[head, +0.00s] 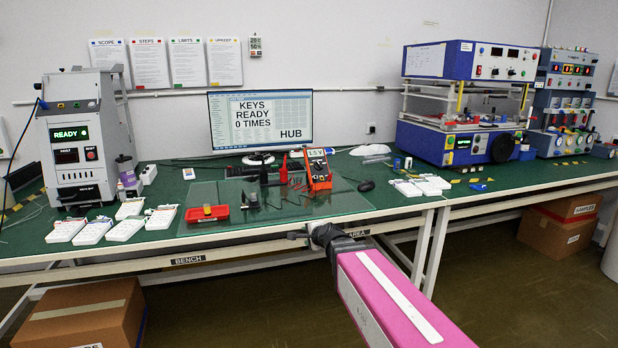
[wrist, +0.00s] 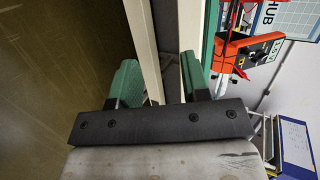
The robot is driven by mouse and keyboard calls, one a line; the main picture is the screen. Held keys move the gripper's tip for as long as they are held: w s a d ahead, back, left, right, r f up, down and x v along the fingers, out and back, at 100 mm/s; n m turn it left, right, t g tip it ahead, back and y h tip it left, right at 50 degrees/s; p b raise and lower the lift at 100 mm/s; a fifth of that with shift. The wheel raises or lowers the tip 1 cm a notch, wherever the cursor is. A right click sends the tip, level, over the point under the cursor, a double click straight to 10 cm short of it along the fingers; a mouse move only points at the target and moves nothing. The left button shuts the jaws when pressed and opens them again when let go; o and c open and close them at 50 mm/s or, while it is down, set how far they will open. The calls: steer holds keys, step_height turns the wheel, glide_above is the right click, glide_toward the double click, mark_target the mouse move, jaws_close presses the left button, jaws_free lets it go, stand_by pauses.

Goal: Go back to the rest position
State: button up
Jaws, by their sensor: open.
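My gripper (head: 297,236) is at the front edge of the green bench (head: 240,232), at the end of my pink arm, in the head view. In the wrist view, its two green-padded fingers (wrist: 160,78) stand apart with nothing held between them. The bench's pale front edge runs behind the gap between the fingers. The fingertips are small and hard to make out in the head view.
A clear mat (head: 340,207) holds a red meter (head: 318,170), a red tray (head: 207,214) and small parts. White keypads (head: 125,229) lie left. A monitor (head: 262,118), grey tester (head: 75,150) and blue press (head: 455,145) stand behind. Floor before the right bench is clear.

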steer(key=s+d+f+n+g+h, duration=0.6)
steer(key=s+d+f+n+g, duration=0.5)
steer(key=s+d, duration=0.7)
step_height(320, 180, down, 4)
steer(key=shift+s+d+f+n, duration=0.2)
steer(key=shift+d+n, duration=0.3)
steer(key=shift+n, duration=0.5)
